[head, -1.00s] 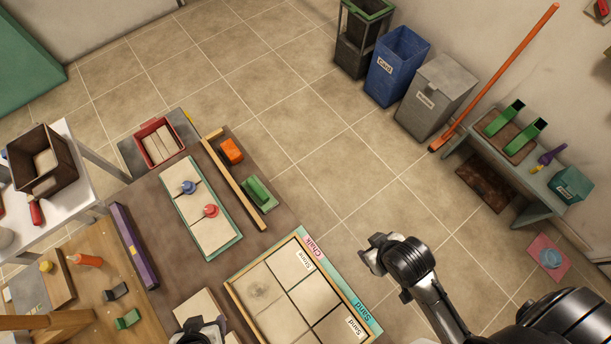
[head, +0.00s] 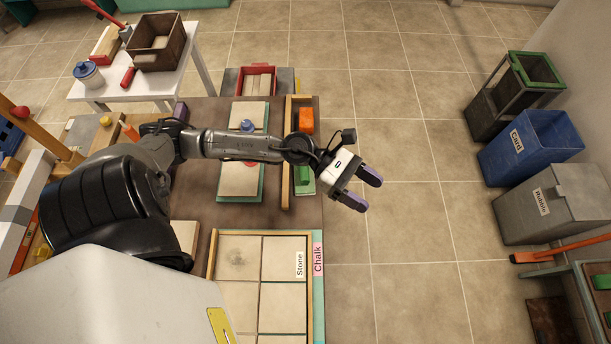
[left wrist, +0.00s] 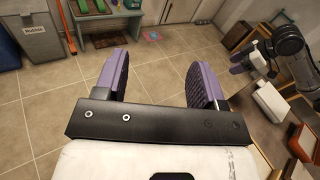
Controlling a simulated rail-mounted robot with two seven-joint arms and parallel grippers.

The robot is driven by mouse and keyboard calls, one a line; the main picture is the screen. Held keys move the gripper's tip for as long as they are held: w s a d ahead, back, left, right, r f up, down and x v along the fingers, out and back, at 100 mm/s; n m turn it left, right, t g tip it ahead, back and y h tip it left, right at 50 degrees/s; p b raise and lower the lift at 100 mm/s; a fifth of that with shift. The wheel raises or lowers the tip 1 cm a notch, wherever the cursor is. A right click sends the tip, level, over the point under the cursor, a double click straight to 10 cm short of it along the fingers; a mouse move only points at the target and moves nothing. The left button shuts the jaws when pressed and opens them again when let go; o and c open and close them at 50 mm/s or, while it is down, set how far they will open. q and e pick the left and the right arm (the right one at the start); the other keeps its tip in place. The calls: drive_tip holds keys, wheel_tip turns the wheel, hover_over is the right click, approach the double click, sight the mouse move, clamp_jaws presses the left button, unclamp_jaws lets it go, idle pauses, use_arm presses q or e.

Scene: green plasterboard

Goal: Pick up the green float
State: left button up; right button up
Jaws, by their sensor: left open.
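The green float (head: 303,177) lies near the right edge of the brown worktop, to the right of a wooden strip. My left forearm and wrist partly cover it in the head view. My left gripper (head: 362,189) is open and empty, to the right of the float and over the floor beyond the worktop edge. Its two purple fingers stand wide apart in the left wrist view (left wrist: 160,78), with only floor between them. My right gripper (left wrist: 243,72) shows at the right of the left wrist view, too small and angled to tell its jaws.
An orange block (head: 306,119) lies just behind the float. The wooden strip (head: 288,190) runs along its left. A board with blue and red knobbed pieces (head: 241,188) is further left. A Stone and Chalk tray (head: 240,262) is in front. Bins (head: 530,145) stand right; the floor between is clear.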

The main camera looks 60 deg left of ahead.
use_arm(q)
drive_tip(key=s+a+f+m+g+y+b, duration=0.1)
drive_tip(key=a+f+m+g+y+b, duration=0.45)
drive_tip(key=a+f+m, duration=0.55)
drive_tip(key=s+a+f+m+g+y+b, duration=0.1)
drive_tip(key=a+f+g+y, duration=0.25)
drive_tip(key=a+y, duration=0.7)
drive_tip(key=shift+t+h, duration=0.4)
drive_tip(key=shift+h, duration=0.3)
drive_tip(key=f, duration=0.2)
drive_tip(key=a+f, duration=0.1)
drive_tip(key=f, duration=0.1)
drive_tip(key=a+f, duration=0.1)
drive_tip(key=f, duration=0.2)
drive_tip(key=shift+a, duration=0.25)
drive_tip(key=shift+s+f, duration=0.1)
drive_tip(key=shift+f, duration=3.1)
use_arm(e)
wheel_tip(320, 180, down, 8)
drive_tip(key=shift+r, duration=0.25)
drive_tip(key=shift+d, duration=0.1)
use_arm(q)
drive_tip(key=c, duration=1.1)
drive_tip(key=shift+r, duration=0.15)
